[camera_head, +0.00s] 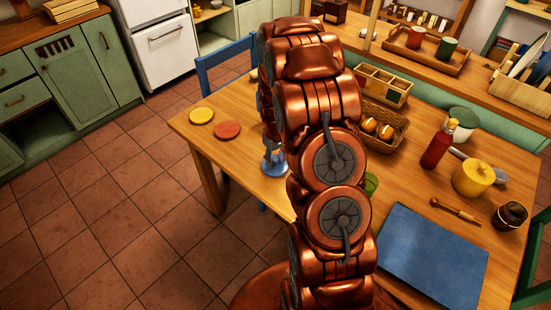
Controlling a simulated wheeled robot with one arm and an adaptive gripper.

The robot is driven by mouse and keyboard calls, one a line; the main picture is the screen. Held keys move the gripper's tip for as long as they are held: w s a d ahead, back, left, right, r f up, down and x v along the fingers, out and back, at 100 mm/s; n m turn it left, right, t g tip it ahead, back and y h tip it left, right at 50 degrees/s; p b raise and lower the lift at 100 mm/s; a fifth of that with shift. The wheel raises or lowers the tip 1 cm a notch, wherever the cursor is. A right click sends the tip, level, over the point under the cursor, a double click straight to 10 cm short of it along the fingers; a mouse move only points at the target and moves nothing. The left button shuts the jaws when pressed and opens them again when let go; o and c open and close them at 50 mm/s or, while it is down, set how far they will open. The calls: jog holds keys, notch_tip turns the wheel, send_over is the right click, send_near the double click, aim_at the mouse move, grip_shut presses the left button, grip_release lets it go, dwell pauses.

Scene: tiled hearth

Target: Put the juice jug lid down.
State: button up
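My copper-coloured arm rises through the middle of the view and hides part of the table. A small grey-blue shape (270,147) shows at the left edge of my arm, low over the table. It looks like part of my gripper, but its fingers are mostly hidden. A blue disc (273,167) shows right below it; I cannot tell whether this is the juice jug lid, or whether it is held or lies on the table. No juice jug can be made out for certain.
The wooden table (400,170) bears a yellow disc (201,115), an orange disc (227,130), a bread basket (382,128), a red bottle (438,145), a yellow pot (473,177), a brown jar (510,215) and a blue mat (430,255). A blue chair (226,65) stands behind.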

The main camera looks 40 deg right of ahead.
aim_at(276, 159)
jog(key=shift+o, duration=0.2)
notch_tip(276, 159, up, 12)
jog(key=b, duration=0.4)
jog(key=s+a+r, duration=0.7)
jog(key=s+a, duration=0.4)
jog(key=a, duration=0.2)
jog(key=s+a+r+g, duration=0.1)
jog(key=s+a, duration=0.3)
jog(key=s, duration=0.5)
jog(key=s+a, duration=0.4)
jog(key=s, duration=0.6)
jog(key=shift+s+r+g, duration=0.25)
jog(key=shift+r+g, duration=0.15)
jog(key=shift+d, duration=0.15)
